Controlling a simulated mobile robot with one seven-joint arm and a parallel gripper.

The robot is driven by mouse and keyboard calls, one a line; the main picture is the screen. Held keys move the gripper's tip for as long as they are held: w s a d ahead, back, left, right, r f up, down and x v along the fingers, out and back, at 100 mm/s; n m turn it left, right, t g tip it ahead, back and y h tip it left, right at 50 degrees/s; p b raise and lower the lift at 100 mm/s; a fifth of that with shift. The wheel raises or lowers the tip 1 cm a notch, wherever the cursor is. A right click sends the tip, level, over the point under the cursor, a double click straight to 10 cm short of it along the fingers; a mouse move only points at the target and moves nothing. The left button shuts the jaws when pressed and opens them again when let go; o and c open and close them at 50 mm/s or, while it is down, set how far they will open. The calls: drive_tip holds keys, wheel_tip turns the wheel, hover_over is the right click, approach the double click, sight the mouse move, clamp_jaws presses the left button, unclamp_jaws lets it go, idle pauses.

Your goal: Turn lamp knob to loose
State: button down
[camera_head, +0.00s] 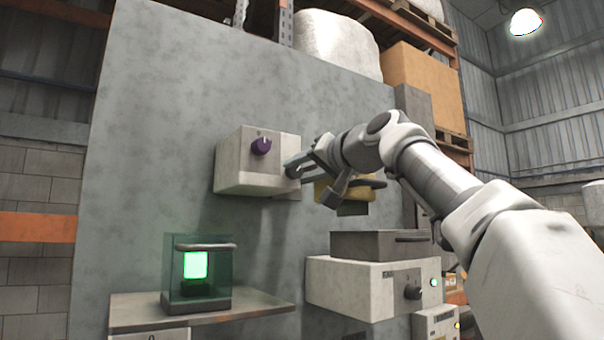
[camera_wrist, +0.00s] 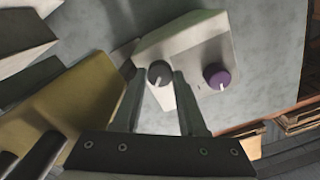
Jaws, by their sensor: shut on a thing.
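A white box (camera_head: 240,172) is fixed to the grey wall panel. It carries a purple knob (camera_head: 261,146) on its front, also seen in the wrist view (camera_wrist: 217,77). A dark grey knob (camera_wrist: 159,73) with a pale pointer line sits beside it on the same box. My gripper (camera_head: 292,168) is at the box's right side. In the wrist view my gripper (camera_wrist: 159,78) has its two fingers on either side of the grey knob, shut on it. The purple knob is free of the fingers. No label naming the lamp knob is readable.
A glass case with a glowing green block (camera_head: 195,265) stands on a shelf (camera_head: 250,306) below. A white unit (camera_head: 365,287) with a dark knob and a green light is at lower right. A yellow object (camera_head: 330,192) is just below my gripper.

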drive_tip(key=n+b, duration=0.1)
drive_tip(key=n, duration=0.3)
drive_tip(key=shift+f+n, duration=0.15)
drive_tip(key=shift+n, duration=2.45)
drive_tip(key=shift+c, duration=2.3)
unclamp_jaws()
drive_tip(key=shift+s+d+b, duration=0.1)
drive_tip(key=shift+b, duration=0.25)
